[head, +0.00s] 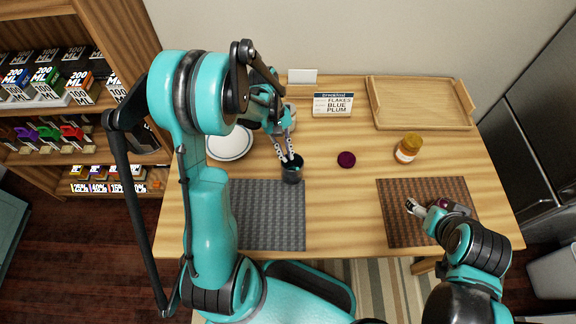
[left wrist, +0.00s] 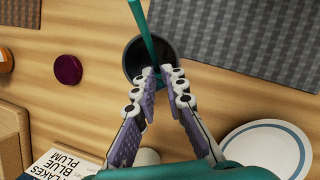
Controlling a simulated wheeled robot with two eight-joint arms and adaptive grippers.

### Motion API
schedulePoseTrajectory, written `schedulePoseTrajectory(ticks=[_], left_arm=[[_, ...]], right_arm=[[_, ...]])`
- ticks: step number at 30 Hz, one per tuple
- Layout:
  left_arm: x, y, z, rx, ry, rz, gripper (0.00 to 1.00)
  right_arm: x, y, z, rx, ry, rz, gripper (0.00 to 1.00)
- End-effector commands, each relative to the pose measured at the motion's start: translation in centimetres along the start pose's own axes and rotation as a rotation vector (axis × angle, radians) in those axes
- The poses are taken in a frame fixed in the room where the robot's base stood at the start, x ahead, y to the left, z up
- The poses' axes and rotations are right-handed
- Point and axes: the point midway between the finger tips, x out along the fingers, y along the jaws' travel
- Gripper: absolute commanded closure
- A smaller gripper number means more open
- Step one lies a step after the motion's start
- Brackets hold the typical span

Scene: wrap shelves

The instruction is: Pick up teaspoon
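A dark cup (head: 292,174) stands on the wooden table above the grey mat; it also shows in the left wrist view (left wrist: 131,64). A thin teal handle (left wrist: 146,33), likely the teaspoon's, leans out of the cup; its lower part is hidden in the cup and behind my fingertips. My left gripper (head: 289,160) points down at the cup mouth. Its fingers (left wrist: 159,72) are a little apart, with the handle meeting the gap at the tips; I cannot tell whether they touch it. My right gripper (head: 413,207) is low over the brown mat, its opening unclear.
A blue-rimmed plate (head: 229,142) lies left of the cup. A dark red lid (head: 346,160) and an orange jar (head: 408,149) stand to the right. A wooden tray (head: 421,103) and breakfast sign (head: 333,105) are at the back. A grey mat (head: 267,215) and brown mat (head: 396,230) lie in front.

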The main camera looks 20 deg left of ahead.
Motion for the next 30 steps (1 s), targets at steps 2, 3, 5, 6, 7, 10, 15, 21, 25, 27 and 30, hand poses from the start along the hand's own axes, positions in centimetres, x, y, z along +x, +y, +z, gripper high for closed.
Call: schedulePoseTrajectory(ticks=[2, 3, 5, 6, 7, 10, 15, 21, 25, 27, 30], left_arm=[[2.0, 0.4, 0.2, 0.013, -0.004, 0.008, 0.86], [2.5, 0.5, 0.2, 0.015, -0.003, 0.008, 0.86], [3.0, 0.4, 0.2, 0.014, -0.002, 0.008, 0.86], [3.2, 0.4, 0.1, 0.014, -0.002, 0.008, 0.86], [3.5, 0.4, 0.1, 0.014, -0.001, 0.007, 0.86], [4.9, 0.2, 0.0, 0.014, -0.001, 0.006, 0.86], [7.5, 0.2, 0.0, 0.014, -0.001, 0.005, 0.86], [7.7, 0.1, 0.1, 0.012, -0.001, 0.005, 0.86], [7.7, 0.1, 0.1, 0.012, -0.001, 0.006, 0.94], [7.6, 0.1, 0.1, 0.012, -0.001, 0.005, 0.96], [7.6, 0.1, 0.1, 0.012, -0.001, 0.005, 0.97]], right_arm=[[0.7, 0.0, 0.5, 0.0, 0.0, 0.0, 0.24], [0.8, 0.0, 0.6, 0.0, 0.0, 0.0, 0.24], [1.0, 0.0, 0.7, 0.0, 0.0, 0.0, 0.24], [1.1, 0.0, 0.8, 0.0, 0.0, 0.0, 0.24], [1.2, 0.0, 0.9, 0.0, 0.0, 0.0, 0.24], [1.9, 0.0, 1.4, 0.0, 0.0, 0.0, 0.24], [3.0, 0.0, 2.1, 0.0, 0.0, 0.0, 0.24], [2.9, 0.0, 2.1, 0.0, 0.0, 0.0, 0.24], [2.9, 0.0, 2.1, 0.0, 0.0, 0.0, 0.24], [2.9, 0.0, 2.0, 0.0, 0.0, 0.0, 0.24], [2.9, 0.0, 2.0, 0.0, 0.0, 0.0, 0.24]])
